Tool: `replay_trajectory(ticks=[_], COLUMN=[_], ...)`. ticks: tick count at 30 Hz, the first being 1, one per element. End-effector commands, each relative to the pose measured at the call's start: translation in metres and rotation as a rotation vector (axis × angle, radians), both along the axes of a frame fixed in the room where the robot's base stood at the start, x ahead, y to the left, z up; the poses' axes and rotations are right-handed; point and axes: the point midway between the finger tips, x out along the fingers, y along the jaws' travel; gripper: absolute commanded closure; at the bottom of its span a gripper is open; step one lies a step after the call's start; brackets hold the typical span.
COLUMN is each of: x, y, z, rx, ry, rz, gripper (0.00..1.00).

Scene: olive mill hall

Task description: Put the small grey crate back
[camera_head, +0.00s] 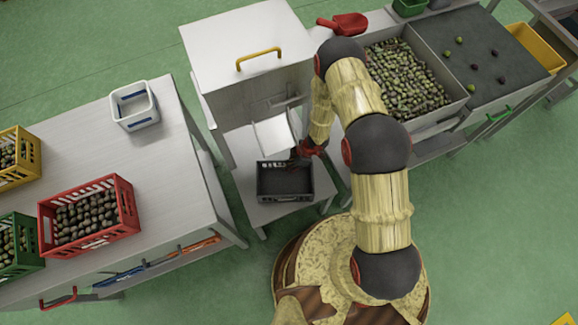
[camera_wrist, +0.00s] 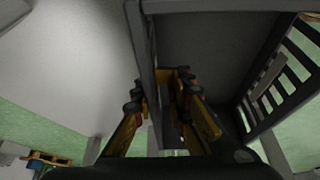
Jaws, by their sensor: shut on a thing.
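The small grey crate (camera_head: 285,195) is dark, upright and looks empty. In the head view it is at the low grey stand (camera_head: 257,212), under the pale chute (camera_head: 274,137) of the steel machine. I cannot tell whether its bottom touches the stand. My gripper (camera_head: 305,151) is at the crate's back right corner, partly hidden by my arm. In the wrist view the crate (camera_wrist: 205,50) fills the upper middle, with slatted sides at the right. My gripper (camera_wrist: 163,95) is shut on one crate wall there, a finger on each side.
A steel table (camera_head: 170,185) at the left bears a white crate (camera_head: 134,118), a red crate (camera_head: 125,205) of olives, and green and yellow crates. The machine (camera_head: 245,85) stands behind. An olive bin (camera_head: 440,110) is at the right. Green floor shows between the stands.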

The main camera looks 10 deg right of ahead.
Motion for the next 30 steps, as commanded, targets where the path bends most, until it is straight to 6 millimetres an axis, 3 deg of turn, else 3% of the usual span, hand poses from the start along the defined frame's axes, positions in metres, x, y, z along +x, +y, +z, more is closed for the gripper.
replay_trajectory(ticks=[8, 9, 20, 30], x=[0.0004, 0.0002, 0.0003, 0.0004], y=[-0.0002, -0.0003, -0.0003, -0.0003], z=[-0.0005, -0.0007, -0.0002, 0.0024], rx=[0.000, 0.000, 0.000, 0.000], ry=[-0.001, 0.000, 0.000, -0.001], rz=[0.000, 0.000, 0.000, 0.000], gripper=[1.00, 0.85, 0.65, 0.64])
